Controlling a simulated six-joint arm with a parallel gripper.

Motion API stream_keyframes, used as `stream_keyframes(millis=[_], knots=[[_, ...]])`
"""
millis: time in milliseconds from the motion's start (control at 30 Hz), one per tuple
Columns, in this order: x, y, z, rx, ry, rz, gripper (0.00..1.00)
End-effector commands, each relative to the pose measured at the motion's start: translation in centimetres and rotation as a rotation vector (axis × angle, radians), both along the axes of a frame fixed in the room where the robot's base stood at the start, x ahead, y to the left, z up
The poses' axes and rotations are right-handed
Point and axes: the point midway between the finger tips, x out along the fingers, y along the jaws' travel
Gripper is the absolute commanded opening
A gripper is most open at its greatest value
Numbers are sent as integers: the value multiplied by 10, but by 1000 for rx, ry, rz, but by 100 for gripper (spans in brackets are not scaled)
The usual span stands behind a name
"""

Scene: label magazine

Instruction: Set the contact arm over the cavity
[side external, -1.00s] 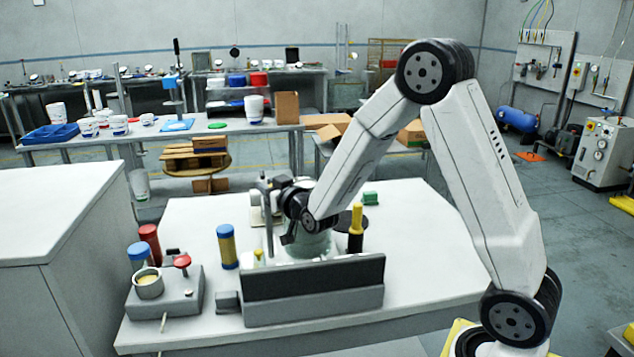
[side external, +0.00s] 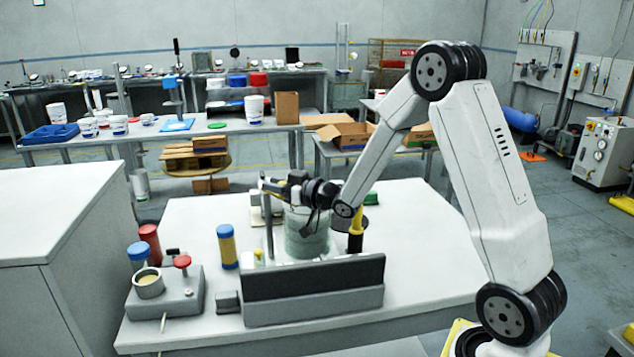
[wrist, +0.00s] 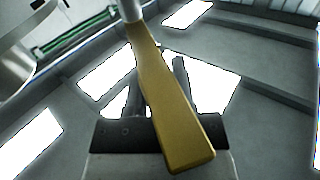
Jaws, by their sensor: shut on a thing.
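My gripper (side external: 268,187) is in the side view, reaching left near the top of a grey upright post (side external: 269,228) and above a translucent greenish vessel (side external: 307,245). In the wrist view my gripper (wrist: 158,88) is shut on a gold-yellow bar (wrist: 172,105). The bar is wide at the near end and narrows to a pale rod (wrist: 131,10) at the far end. I cannot tell whether this bar is the contact arm. In the side view the held bar is too small to make out. No cavity can be made out with certainty.
A grey panel with a dark face (side external: 315,284) stands at the table's front. To its left are a grey block (side external: 183,302) with a cup (side external: 148,283) and red knob, and a blue-capped yellow cylinder (side external: 227,246). A yellow-topped post (side external: 356,238) stands right of the vessel.

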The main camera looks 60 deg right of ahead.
Motion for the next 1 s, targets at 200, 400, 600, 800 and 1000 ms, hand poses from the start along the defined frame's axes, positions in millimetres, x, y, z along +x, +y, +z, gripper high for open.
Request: stream_keyframes(millis=[200,400,600,800,1000], knots=[[-2,-7,-1,0,1,114,0],[-2,-11,-1,1,0,222,0],[-2,-15,-1,1,1,313,0],[-2,-17,-1,0,1,374,0],[-2,-18,-1,1,0,399,0]])
